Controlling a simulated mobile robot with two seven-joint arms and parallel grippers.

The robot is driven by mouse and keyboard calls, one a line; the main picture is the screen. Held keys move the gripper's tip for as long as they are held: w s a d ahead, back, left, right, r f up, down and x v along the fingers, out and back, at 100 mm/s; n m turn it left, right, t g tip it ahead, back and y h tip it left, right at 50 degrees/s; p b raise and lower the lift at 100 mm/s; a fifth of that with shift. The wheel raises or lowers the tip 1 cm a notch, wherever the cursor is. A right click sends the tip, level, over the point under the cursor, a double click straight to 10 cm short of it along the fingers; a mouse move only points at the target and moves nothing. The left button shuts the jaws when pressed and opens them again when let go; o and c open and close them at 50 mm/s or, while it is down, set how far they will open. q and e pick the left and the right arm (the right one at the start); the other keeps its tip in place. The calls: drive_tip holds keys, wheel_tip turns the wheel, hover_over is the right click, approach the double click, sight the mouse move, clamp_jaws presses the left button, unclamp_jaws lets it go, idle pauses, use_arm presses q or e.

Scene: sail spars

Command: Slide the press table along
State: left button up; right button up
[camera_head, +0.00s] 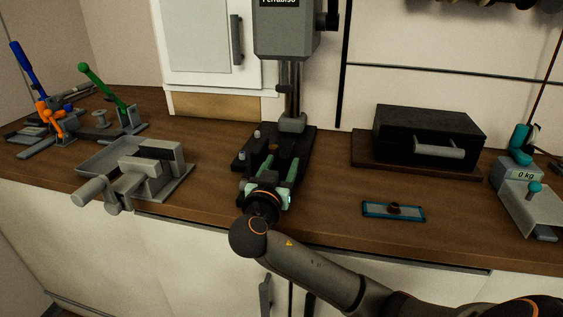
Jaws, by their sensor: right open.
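The press (286,30) is a grey machine with a column, standing at the back middle of the wooden bench. Its dark press table (308,140) lies at the foot of the column. My right gripper (272,172) reaches over the front of the press table with its green fingers apart. A small brown round thing shows just beyond the fingertips. I cannot tell whether the fingers touch the table. My left gripper is not in view.
A grey vise (150,165) on a tray stands left of the press. Levered clamps (112,100) are at the far left. A black case (425,130), a small blue-edged plate (380,212) and a scale (520,185) stand to the right. The bench (330,215) is clear between press and plate.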

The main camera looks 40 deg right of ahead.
drive_tip(key=shift+w+d, duration=0.25)
drive_tip(key=shift+c, duration=0.4)
clamp_jaws()
idle(0.9)
